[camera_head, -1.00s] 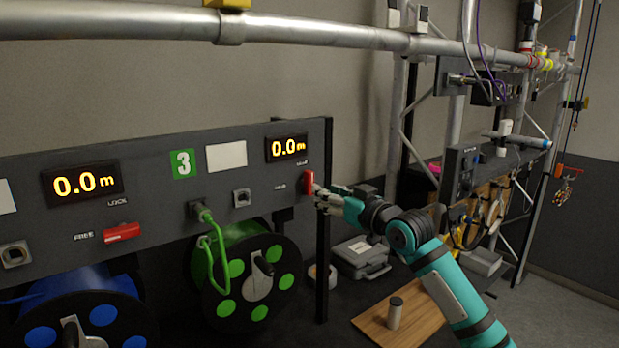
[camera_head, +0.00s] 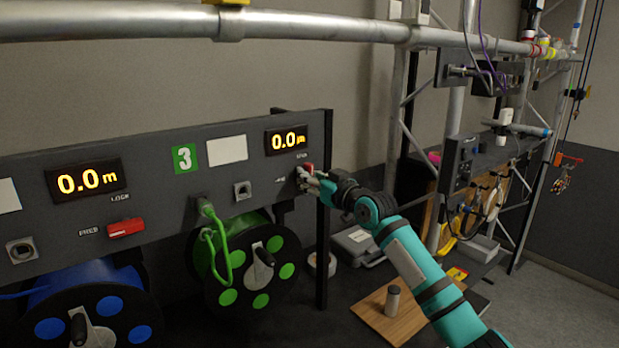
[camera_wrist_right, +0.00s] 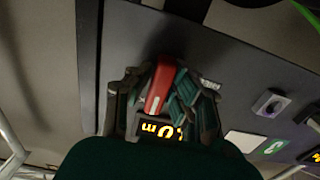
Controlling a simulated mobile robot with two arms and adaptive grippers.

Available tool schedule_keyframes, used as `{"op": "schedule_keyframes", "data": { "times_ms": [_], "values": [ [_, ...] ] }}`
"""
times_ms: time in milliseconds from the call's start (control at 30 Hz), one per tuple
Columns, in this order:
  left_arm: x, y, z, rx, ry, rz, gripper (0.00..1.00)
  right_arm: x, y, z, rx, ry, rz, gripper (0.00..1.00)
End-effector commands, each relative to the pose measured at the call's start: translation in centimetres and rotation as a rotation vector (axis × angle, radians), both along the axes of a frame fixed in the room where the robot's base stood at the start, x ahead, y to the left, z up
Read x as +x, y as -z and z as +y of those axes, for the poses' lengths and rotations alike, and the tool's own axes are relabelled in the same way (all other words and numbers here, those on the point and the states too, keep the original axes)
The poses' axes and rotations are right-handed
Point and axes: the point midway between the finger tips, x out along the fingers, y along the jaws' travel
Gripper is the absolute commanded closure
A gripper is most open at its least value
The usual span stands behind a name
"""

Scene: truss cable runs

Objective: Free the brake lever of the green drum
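The green drum (camera_head: 221,266) hangs under the grey panel (camera_head: 160,215), with a green cable running up to a socket. Its red brake lever (camera_head: 308,168) is at the panel's right end, below the 0.0 m display. My right gripper (camera_head: 306,181) is at this lever and hides its lower part. In the right wrist view, the red lever (camera_wrist_right: 160,88) stands nearly upright in the picture between the fingers (camera_wrist_right: 161,92). The fingers are drawn in close on both sides and look shut on it. My left gripper is not in view.
A blue drum (camera_head: 80,285) with its own red lever (camera_head: 126,228), lying nearly level, is at left. A pipe (camera_head: 300,30) runs above the panel. A dark post (camera_head: 322,260) stands below the right end. A wooden board (camera_head: 375,318) with a small canister (camera_head: 392,301) lies at lower right.

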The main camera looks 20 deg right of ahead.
Motion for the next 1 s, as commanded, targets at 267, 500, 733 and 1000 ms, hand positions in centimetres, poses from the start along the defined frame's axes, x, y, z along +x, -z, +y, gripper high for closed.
{"op": "schedule_keyframes", "data": {
  "times_ms": [267, 500, 733, 1000],
  "values": [
    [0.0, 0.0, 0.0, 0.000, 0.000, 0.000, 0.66, 0.0, 0.0, 0.0, 0.000, 0.000, 0.000, 1.00],
    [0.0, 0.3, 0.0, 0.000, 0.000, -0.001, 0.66, 0.0, 0.0, -0.1, -0.025, 0.001, -0.009, 1.00],
    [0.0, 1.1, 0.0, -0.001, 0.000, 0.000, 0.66, 0.0, 0.1, -0.1, -0.133, 0.002, -0.048, 1.00],
    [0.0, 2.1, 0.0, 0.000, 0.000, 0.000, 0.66, 0.0, 0.0, -0.1, -0.355, 0.002, -0.130, 1.00]
  ]
}}
